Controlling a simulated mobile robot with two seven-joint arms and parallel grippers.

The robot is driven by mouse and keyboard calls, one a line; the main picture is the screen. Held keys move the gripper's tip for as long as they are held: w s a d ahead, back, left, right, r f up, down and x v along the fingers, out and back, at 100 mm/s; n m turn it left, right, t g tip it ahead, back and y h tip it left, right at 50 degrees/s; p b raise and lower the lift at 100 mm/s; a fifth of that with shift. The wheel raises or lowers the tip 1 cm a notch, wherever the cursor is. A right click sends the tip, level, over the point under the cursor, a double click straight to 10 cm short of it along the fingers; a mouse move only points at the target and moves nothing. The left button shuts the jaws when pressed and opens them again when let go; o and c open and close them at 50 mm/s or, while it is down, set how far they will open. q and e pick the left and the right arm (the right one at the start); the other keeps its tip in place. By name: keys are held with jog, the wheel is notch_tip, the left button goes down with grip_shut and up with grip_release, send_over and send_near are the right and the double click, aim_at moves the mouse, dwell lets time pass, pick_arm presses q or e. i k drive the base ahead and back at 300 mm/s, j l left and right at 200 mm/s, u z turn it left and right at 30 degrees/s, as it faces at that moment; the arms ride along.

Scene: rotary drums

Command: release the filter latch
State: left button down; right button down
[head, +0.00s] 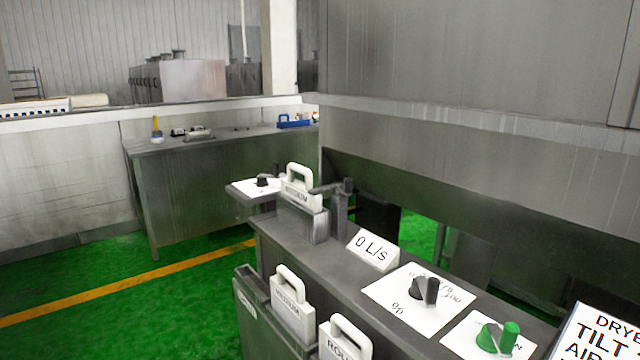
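A white filter cartridge (303,194) with a loop handle stands upright in a grey holder (303,223) at the far end of the grey bench. Its label is too small to read surely. A dark grey post (340,215) stands just right of it. A dark lever (327,188) at the post's top reaches left to the cartridge's edge and looks like the filter latch. I cannot tell whether it touches the cartridge. Neither of my grippers is in view.
A rack (250,310) in front holds white cartridges marked MEDIUM (291,309) and partly ROU (336,350). The bench carries a 0 L/s sign (372,249), a black knob (425,290) and a green knob (497,338). Green floor (80,270) is clear at left.

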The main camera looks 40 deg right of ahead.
aim_at(347, 189)
jog(key=i+z, duration=0.2)
jog(key=i, duration=0.3)
jog(key=i+j+z, duration=0.15)
jog(key=i, duration=0.35)
jog(key=i+j+z, duration=0.2)
jog(key=i, duration=0.25)
